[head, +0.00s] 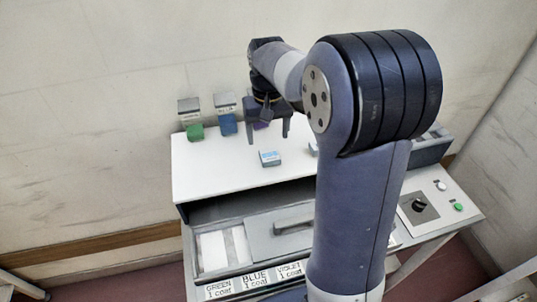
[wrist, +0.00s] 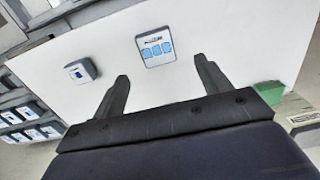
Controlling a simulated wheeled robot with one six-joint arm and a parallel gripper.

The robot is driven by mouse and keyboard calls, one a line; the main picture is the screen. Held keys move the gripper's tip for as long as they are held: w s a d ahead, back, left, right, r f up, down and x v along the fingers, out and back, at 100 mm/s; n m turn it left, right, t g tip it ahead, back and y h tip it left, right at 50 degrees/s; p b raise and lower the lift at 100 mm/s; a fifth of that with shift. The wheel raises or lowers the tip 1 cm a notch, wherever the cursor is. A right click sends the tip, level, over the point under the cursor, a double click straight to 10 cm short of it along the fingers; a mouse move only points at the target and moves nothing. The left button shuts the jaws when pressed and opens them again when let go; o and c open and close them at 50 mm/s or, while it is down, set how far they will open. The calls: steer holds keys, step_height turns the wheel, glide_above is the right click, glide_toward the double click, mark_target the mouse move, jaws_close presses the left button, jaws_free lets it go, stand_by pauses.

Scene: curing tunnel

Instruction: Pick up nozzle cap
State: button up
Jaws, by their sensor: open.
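My gripper (head: 268,138) is open and empty over the white top of the bench, and its two fingers also show in the wrist view (wrist: 162,70). A small grey block with a white and blue label (head: 270,158) lies on the white top, just in front of the fingers in the head view. It also shows in the wrist view (wrist: 155,47), beyond the fingertips and apart from them. A second small grey block with a dark mark (wrist: 82,71) lies to its left in the wrist view. My arm mostly hides it in the head view. I cannot tell which is the nozzle cap.
Green (head: 195,132), blue (head: 227,124) and violet (head: 260,126) blocks stand along the back edge, with grey labelled pieces above the green and blue. A tunnel opening and a tray with colour labels (head: 252,280) are in front. A control panel (head: 432,206) is at right.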

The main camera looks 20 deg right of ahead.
mark_target(269, 153)
steer(key=shift+s+d+f+p, duration=0.1)
steer(key=shift+f+p, duration=0.25)
steer(key=shift+f, duration=1.25)
steer(key=shift+d+f+p, duration=0.1)
steer(key=shift+f+p, duration=0.2)
steer(key=shift+f, duration=1.3)
steer(key=shift+c, duration=0.2)
steer(key=c, duration=1.1)
